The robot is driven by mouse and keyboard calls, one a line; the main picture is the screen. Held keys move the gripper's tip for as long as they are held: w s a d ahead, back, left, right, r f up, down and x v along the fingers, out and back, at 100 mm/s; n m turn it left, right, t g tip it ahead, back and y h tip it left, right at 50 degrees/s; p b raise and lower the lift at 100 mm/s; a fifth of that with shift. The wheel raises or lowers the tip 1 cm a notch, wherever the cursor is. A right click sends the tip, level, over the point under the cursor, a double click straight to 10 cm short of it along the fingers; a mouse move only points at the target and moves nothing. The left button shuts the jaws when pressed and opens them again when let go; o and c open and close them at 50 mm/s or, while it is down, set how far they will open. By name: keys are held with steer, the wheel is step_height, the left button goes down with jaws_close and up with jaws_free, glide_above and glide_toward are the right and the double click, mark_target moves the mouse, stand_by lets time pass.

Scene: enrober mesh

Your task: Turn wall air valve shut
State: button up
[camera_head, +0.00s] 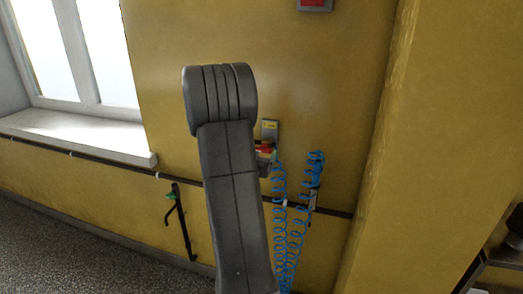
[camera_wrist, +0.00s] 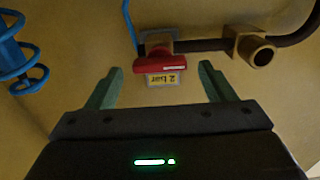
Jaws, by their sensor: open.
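The wall air valve has a red handle (camera_wrist: 160,64), which shows in the wrist view lying roughly parallel to the dark pipe just above it in the picture. A yellow "2 bar" label (camera_wrist: 165,79), upside down in the picture, sits just below the handle. My gripper (camera_wrist: 161,70) is open, with its two green fingers on either side of the label and handle; no contact is visible. In the head view a small part of the red valve (camera_head: 264,148) shows beside my grey arm, which hides the rest and my gripper.
A dark pipe (camera_wrist: 205,44) with a brass fitting (camera_wrist: 250,47) runs along the wall. Blue coiled hoses (camera_head: 294,225) hang right of my arm. A green-topped black bracket (camera_head: 180,220) is on the wall at left, below the window sill (camera_head: 75,135). A wall corner stands at right.

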steer(key=shift+w+d, duration=0.2)
steer(key=shift+w, duration=0.5)
steer(key=c, duration=1)
